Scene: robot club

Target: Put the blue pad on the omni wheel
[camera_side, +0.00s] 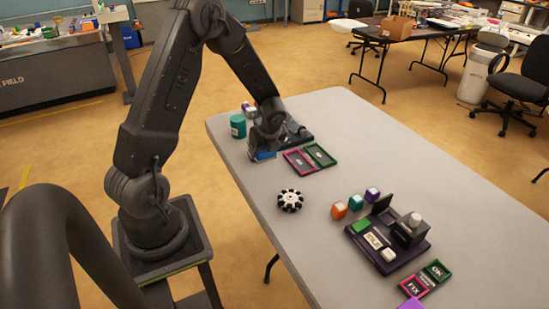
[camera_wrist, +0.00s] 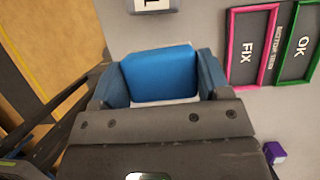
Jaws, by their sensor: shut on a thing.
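The blue pad (camera_wrist: 160,72) is between the fingers of my gripper (camera_wrist: 160,80) in the wrist view, and the fingers are shut on it. In the side view my gripper (camera_side: 264,150) is low over the far left part of the table, with the blue pad (camera_side: 263,155) showing at its lower end. I cannot tell whether the pad touches the table. The omni wheel (camera_side: 290,200), black with a white hub, lies flat on the table, nearer the camera than my gripper. Its top is bare.
Pink and green framed trays (camera_side: 309,159) lie just right of my gripper. A teal cylinder (camera_side: 238,126) stands to its left. Orange, teal and purple cubes (camera_side: 355,202) and a dark fixture (camera_side: 389,240) stand right of the wheel. The table between gripper and wheel is clear.

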